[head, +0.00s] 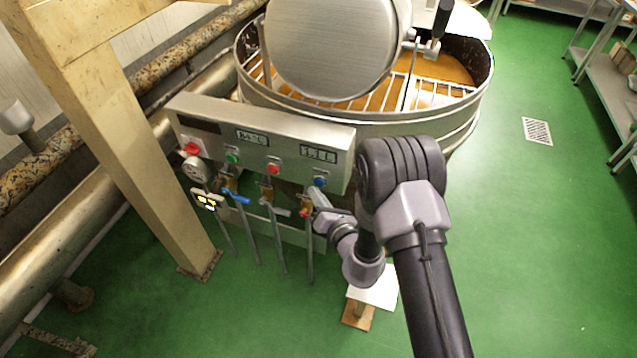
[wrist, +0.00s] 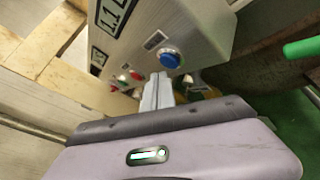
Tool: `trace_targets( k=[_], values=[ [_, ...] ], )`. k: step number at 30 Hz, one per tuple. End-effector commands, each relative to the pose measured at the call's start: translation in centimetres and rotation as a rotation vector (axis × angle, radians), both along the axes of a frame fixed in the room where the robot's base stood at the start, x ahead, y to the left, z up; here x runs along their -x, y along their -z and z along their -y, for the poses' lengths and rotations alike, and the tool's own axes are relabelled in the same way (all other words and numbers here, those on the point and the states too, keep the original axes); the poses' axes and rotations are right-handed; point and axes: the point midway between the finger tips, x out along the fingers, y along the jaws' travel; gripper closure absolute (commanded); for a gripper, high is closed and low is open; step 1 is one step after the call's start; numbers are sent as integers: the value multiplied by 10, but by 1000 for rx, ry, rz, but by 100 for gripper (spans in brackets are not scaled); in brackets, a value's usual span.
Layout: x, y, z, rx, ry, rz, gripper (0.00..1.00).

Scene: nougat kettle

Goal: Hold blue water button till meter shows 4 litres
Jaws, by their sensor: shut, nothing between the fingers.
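The blue water button (head: 320,181) is at the right end of the steel control panel's front. It also shows in the wrist view (wrist: 170,58), with a pale ring around it. The meter (head: 319,154) above it seems to read 1.1 L; it shows tilted in the wrist view (wrist: 112,14). My gripper (head: 316,196) is shut and empty, its tips just below the blue button. In the wrist view the closed fingers (wrist: 160,80) end just short of the button and leave its face uncovered. I see no clear contact.
Several valve levers and pipes stand close below. The large kettle (head: 370,120) is behind.

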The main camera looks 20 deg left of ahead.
Motion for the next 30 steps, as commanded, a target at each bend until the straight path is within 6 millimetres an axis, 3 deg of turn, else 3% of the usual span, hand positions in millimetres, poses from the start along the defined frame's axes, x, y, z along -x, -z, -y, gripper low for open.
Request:
trace_targets(
  k=[18, 30],
  values=[
    [49, 1, -4, 0, -1, -2, 100],
    [50, 0, -4, 0, -1, -1, 100]
  ],
)
